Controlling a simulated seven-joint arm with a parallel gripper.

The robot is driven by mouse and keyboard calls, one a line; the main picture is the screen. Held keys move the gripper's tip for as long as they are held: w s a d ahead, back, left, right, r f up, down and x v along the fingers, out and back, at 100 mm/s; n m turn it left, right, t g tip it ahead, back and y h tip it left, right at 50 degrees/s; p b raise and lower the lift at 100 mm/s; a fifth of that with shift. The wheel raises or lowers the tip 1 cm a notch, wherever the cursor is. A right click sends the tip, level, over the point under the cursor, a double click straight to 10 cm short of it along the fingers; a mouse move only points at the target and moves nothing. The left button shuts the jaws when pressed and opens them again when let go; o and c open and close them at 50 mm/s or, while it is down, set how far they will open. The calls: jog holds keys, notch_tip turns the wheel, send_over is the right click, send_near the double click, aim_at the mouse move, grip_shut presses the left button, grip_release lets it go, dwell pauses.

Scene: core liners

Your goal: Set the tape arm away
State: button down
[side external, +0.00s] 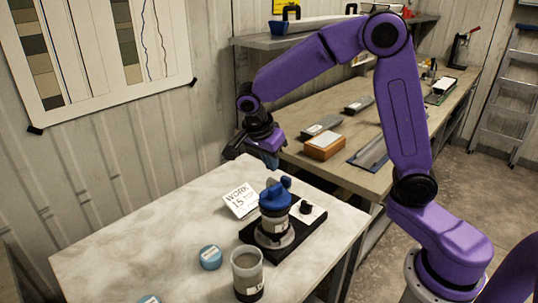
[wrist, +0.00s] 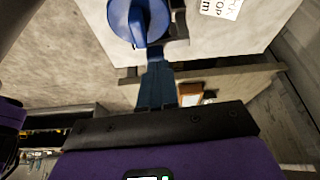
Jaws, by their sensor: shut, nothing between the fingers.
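A device on a black base (side external: 306,234) stands on the pale table. It holds a grey jar-like body (side external: 275,224) with a blue top (side external: 274,197) that has a raised blue fin or lever. I cannot tell for sure which part is the tape arm. My gripper (side external: 270,163) is above the far edge of the table, behind and above the device, apart from it. In the wrist view my blue fingers (wrist: 155,70) are shut together and empty, with the round blue top (wrist: 139,18) past their tips.
A grey-filled clear cup (side external: 247,273) and blue round lids (side external: 210,257) are in front and left. The pale table's (side external: 130,235) left side is clear. A workbench (side external: 352,178) with a brown block (side external: 324,148) lies behind.

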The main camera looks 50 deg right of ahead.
aim_at(284, 177)
jog(key=shift+x, duration=2.8)
jog(key=shift+s+d+n+t, duration=0.3)
jog(key=shift+d+n+t, duration=0.15)
jog(key=shift+n, duration=0.55)
jog(key=shift+s+d+n+t, duration=0.15)
jog(key=shift+d+n+t, duration=0.3)
jog(key=shift+n, duration=0.75)
jog(key=d+n, duration=0.1)
jog(key=n, duration=0.1)
jog(key=d+n+t+y, duration=0.1)
jog(key=n, duration=0.1)
jog(key=shift+d+y, duration=0.1)
jog(key=shift+y, duration=0.2)
jog(key=shift+w+d, duration=0.2)
jog(key=shift+d, duration=0.25)
jog(key=shift+w+d, duration=0.1)
jog(key=shift+d, duration=0.05)
jog(key=shift+r, duration=0.15)
jog(key=v, duration=0.9)
jog(key=shift+s+d+r, duration=0.2)
jog(key=shift+s+r, duration=0.15)
jog(key=shift+s, duration=0.05)
